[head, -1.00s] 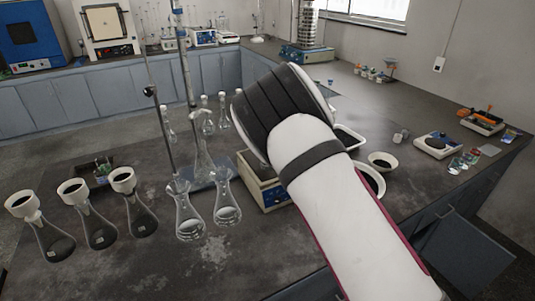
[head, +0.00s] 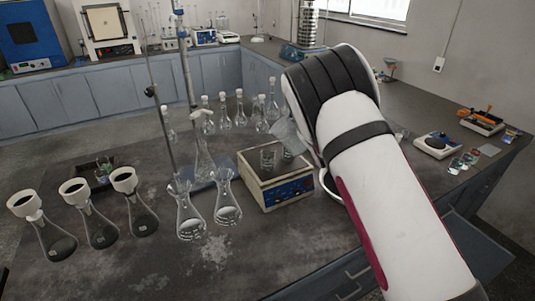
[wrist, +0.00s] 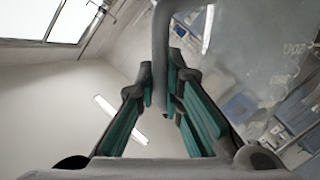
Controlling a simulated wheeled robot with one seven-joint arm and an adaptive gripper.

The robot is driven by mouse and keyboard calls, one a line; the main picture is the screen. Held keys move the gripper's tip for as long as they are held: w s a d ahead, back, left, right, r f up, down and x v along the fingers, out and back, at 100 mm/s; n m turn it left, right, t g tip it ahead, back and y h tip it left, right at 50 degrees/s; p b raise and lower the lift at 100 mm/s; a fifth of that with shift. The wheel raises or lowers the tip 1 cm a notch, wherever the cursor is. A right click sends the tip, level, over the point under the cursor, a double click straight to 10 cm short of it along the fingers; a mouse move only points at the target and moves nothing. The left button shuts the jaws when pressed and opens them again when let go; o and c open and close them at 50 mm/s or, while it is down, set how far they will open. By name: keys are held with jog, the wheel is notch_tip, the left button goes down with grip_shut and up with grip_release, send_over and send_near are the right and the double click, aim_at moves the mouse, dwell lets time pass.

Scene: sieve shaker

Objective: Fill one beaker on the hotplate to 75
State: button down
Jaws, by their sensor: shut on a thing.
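The hotplate (head: 277,193) is a beige box with a blue front panel on the bench. A clear glass beaker (head: 268,160) stands upright on it. A second beaker seems to stand beside it, partly hidden. A clear jug (head: 287,137) is tilted above the right side of the hotplate, its mouth towards the beakers. In the wrist view, my gripper (wrist: 166,105) is shut on the jug's grey handle, and the jug's clear wall with markings (wrist: 270,50) is at the right. My arm hides the gripper in the head view. I cannot tell the liquid level in the beakers.
Two conical flasks (head: 227,207) stand left of the hotplate near a retort stand (head: 188,60). Several stoppered flasks (head: 240,112) stand behind it. Three funnel-topped flasks (head: 100,232) are at the far left. A balance (head: 437,146) is at the right.

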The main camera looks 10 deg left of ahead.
jog(key=shift+d+m, duration=0.5)
jog(key=shift+d, duration=0.2)
jog(key=d+f+m+t+y+b, duration=0.1)
jog(key=d+f+m, duration=0.2)
jog(key=d+m, duration=0.3)
jog(key=shift+w+d+f+m+b, duration=0.15)
jog(key=shift+w+f+m+b, duration=0.15)
jog(key=shift+f, duration=0.1)
